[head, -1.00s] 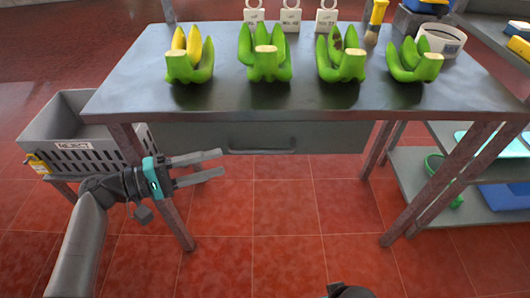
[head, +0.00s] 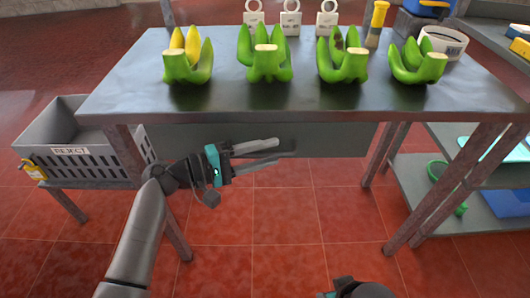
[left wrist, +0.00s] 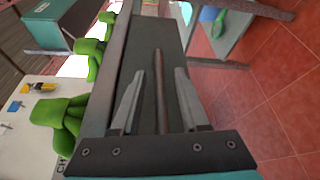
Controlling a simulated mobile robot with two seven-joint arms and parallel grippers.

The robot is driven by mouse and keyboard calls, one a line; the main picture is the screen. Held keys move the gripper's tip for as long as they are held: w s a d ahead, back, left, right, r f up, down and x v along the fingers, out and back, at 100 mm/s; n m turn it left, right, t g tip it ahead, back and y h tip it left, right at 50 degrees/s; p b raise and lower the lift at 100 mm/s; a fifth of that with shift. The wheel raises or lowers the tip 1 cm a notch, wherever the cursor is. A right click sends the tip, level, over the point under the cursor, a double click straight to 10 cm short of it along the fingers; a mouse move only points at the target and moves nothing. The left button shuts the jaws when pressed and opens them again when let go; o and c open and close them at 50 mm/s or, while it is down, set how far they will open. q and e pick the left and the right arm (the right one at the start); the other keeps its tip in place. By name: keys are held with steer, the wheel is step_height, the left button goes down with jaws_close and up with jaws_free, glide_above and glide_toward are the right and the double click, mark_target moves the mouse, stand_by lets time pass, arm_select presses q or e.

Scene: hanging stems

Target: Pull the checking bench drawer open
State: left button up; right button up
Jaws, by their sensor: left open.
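The checking bench (head: 220,98) has a grey drawer front (head: 340,138) under its top, and the drawer looks closed. In the left wrist view, the drawer front (left wrist: 150,38) carries a long bar handle (left wrist: 159,85). My left gripper (head: 277,151) is open in front of the drawer, fingers pointing right, and hides the handle in the head view. In the left wrist view, the handle lies between the two fingers of my left gripper (left wrist: 160,74), with a gap on each side. My right gripper's fingers do not show; only a dark arm part is at the bottom edge.
Several green banana bunches (head: 268,65) stand on the bench top, one with yellow fruit. A grey reject crate (head: 85,160) is at the left. A shelf rack (head: 415,185) stands at the right. The red tiled floor before the drawer is clear.

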arm_select(q)
jaws_close()
stand_by(1.3)
